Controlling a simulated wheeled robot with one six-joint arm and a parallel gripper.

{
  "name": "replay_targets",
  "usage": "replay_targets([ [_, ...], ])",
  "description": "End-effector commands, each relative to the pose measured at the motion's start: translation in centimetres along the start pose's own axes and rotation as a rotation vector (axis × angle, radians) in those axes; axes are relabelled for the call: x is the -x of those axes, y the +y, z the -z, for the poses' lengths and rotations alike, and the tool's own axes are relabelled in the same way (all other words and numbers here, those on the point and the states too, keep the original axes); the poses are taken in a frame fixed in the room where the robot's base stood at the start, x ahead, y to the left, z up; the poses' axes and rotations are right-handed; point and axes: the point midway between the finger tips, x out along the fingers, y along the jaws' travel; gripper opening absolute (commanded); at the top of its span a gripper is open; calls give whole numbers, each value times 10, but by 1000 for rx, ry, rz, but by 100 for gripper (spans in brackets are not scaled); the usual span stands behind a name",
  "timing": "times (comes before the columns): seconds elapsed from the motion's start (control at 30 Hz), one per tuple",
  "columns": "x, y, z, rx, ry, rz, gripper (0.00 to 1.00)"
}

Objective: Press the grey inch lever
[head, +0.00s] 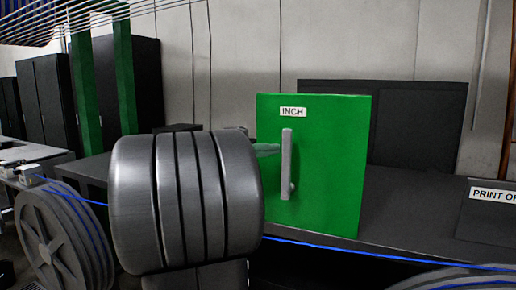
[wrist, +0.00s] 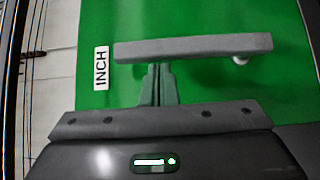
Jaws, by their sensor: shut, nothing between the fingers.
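The grey inch lever (head: 286,165) is an upright bar on the front of a green box (head: 335,165), below and beside the white INCH label (head: 293,112). In the wrist view the lever (wrist: 193,47) lies across the picture, with the label (wrist: 101,68) to its left. My gripper (head: 277,148) comes from the left at the lever's upper half. In the wrist view my gripper (wrist: 158,68) is shut and empty, its fingertips at the lever's lower edge, nearer its left end. I cannot tell whether they touch the lever. My wrist hides part of the box's surroundings in the head view.
The box stands on a dark bench (head: 410,205). A blue cable (head: 370,256) runs along the front below it. A large cable reel (head: 62,240) stands at the left. A dark panel marked PRINT (head: 490,215) is at the right.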

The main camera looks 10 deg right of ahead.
Motion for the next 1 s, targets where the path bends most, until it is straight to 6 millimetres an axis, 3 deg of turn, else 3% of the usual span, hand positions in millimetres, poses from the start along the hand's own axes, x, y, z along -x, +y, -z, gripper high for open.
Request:
replay_targets([
  [0.57, -4, 2, -4, -35, -1, 33, 0],
  [1.0, -31, 8, -33, -270, -2, 263, 0],
])
